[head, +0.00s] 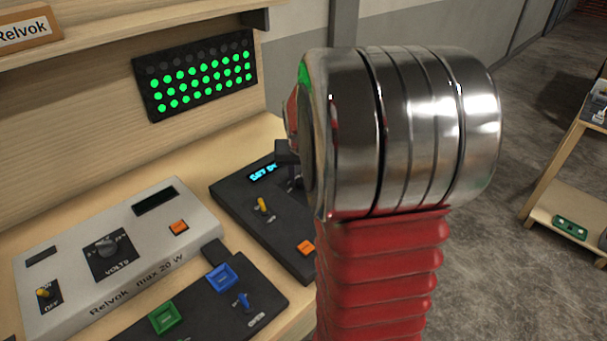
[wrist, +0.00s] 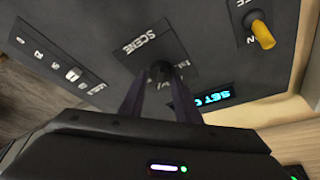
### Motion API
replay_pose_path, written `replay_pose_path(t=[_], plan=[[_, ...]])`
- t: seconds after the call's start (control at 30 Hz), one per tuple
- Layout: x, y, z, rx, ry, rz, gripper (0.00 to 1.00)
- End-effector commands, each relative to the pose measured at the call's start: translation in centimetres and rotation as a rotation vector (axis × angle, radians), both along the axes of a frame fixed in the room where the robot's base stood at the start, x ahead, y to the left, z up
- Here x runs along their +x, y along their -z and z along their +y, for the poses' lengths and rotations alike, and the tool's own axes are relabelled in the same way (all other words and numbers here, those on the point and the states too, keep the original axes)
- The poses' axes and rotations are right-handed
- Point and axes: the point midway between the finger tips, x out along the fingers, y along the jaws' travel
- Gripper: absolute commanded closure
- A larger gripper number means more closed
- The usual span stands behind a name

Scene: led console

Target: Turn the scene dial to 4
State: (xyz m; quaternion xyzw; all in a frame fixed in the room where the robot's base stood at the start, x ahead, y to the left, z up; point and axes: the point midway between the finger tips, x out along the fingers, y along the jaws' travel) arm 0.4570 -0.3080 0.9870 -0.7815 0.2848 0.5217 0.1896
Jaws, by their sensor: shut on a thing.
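The scene dial (wrist: 161,71) is a small dark knob below the word SCENE in the wrist view. My gripper (wrist: 158,88) is shut on it, with one finger on each side. Its pointer and most of the numbers around it cannot be read. In the head view the dark console (head: 235,190) carries the same display (head: 262,173), and my arm hides the dial.
On the dark console are a yellow toggle (head: 262,205) and an orange button (head: 306,247). A grey power supply (head: 75,262) and a panel with blue (head: 221,277) and green (head: 164,317) buttons stand near. A panel of green lights (head: 197,78) hangs behind; its top row is dark.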

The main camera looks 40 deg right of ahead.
Motion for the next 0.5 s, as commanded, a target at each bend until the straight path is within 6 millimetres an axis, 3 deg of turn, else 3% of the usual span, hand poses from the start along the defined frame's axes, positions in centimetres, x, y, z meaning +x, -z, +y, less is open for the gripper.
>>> replay_pose_path(t=[0.5], plan=[[0.14, 0.1, 0.34, 0.002, 0.298, 0.005, 0.93]])
